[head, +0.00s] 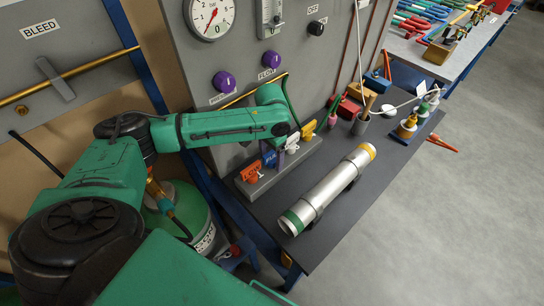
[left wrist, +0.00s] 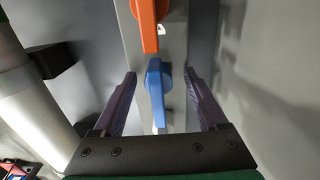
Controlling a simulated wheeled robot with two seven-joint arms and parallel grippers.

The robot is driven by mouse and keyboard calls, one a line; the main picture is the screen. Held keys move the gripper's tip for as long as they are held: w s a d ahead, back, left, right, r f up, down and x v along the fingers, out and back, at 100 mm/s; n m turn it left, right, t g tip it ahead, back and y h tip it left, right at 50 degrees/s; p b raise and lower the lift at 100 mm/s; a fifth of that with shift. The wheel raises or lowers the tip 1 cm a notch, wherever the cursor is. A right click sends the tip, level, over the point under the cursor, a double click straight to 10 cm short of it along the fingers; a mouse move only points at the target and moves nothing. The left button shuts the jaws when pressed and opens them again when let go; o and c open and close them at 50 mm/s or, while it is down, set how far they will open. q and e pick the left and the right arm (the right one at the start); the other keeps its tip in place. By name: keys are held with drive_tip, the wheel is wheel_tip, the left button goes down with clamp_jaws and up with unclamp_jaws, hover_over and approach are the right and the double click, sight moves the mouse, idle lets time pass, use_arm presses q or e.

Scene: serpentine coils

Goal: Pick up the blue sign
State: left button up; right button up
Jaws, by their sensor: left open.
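The blue sign (head: 269,159) stands in a grey rack (head: 262,187) between an orange sign (head: 251,172) and a white sign (head: 292,143). My left gripper (head: 275,152) is over the rack, pointing down. In the left wrist view, the blue sign (left wrist: 154,82) lies between the two open purple fingers (left wrist: 160,74), with a visible gap on each side. The orange sign (left wrist: 149,22) is just beyond the fingertips there. The gripper holds nothing. My right gripper is not in view.
A yellow sign (head: 308,128) stands at the rack's far end. A silver cylinder (head: 330,188) lies on the dark bench (head: 352,225) to the right. A gauge panel (head: 235,55) rises behind. Red and blue blocks and a cup (head: 360,125) of tools sit further back.

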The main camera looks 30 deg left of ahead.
use_arm(q)
drive_tip(key=shift+s+d+f, duration=0.1)
drive_tip(key=shift+s+f, duration=0.05)
drive_tip(key=shift+f, duration=0.05)
drive_tip(key=c, duration=1.1)
clamp_jaws()
drive_tip(key=shift+r, duration=0.1)
